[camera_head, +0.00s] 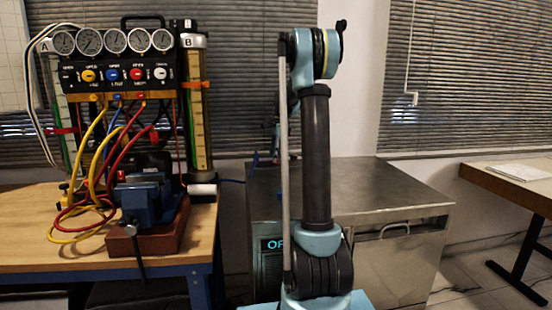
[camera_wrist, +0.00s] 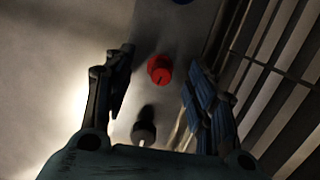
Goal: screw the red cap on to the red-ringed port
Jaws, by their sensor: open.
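In the wrist view, a red cap (camera_wrist: 159,69) stands on a pale grey surface, seen from above. My gripper (camera_wrist: 160,62) is open, with one finger to the left of the red cap and the other to its right. Both fingers look clear of the cap. The head view does not clearly show my gripper or the cap. A gauge rig (camera_head: 112,75) stands on the wooden bench at the left, with a red round fitting (camera_head: 137,74) on its front. I cannot tell whether this is the red-ringed port.
A dark grey capped piece (camera_wrist: 143,132) sits below the red cap, near my palm. A slatted blind runs along the right. A metal cabinet (camera_head: 385,200) stands beside the wooden bench (camera_head: 30,240), which carries hoses and a blue vise (camera_head: 145,200).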

